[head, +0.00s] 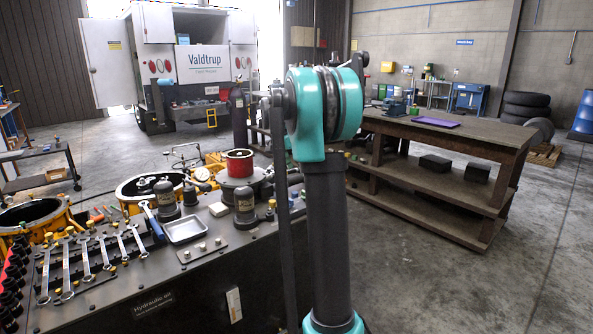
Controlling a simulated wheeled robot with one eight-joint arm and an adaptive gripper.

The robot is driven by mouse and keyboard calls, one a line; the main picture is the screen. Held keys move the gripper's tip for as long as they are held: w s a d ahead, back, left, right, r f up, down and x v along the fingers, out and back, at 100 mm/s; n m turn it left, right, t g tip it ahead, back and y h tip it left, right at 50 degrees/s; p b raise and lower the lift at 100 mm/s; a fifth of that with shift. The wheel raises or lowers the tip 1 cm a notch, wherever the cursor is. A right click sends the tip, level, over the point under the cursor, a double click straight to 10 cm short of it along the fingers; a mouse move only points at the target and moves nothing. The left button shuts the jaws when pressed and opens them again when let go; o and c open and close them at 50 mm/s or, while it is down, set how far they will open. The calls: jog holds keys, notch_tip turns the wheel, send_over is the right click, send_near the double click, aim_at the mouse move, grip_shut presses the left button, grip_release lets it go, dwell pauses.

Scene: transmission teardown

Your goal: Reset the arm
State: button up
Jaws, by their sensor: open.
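My arm (325,190) stands upright in the middle of the head view, with a teal joint at the top and a dark link below. My gripper cannot be made out; the arm's own joint and links hide what is behind them. The arm stands in front of the gap between the dark workbench on the left and the wooden table on the right. I see nothing held by the arm.
The dark workbench (215,262) holds several wrenches (85,260), a metal tray (184,229) and a red-topped part (239,163). The wooden table (465,137) has a purple mat (436,122). A white truck (190,55) stands behind. Open floor lies at right.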

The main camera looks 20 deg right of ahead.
jog(key=s+a+f+n+t+y, duration=0.1)
jog(key=s+a+f+n, duration=0.3)
jog(key=s+f, duration=0.3)
jog(key=s+a+f+n+t+y, duration=0.1)
jog(key=s+a+f+n, duration=0.4)
jog(key=s, duration=1.2)
jog(key=s+a+f+n+y, duration=0.2)
jog(key=s+a+f+n, duration=0.3)
jog(key=s+f, duration=0.5)
jog(key=s+a, duration=0.2)
jog(key=s, duration=0.1)
jog(key=shift+f+t, duration=0.3)
jog(key=shift+t, duration=0.1)
jog(key=shift+w, duration=0.1)
jog(key=shift+c, duration=0.3)
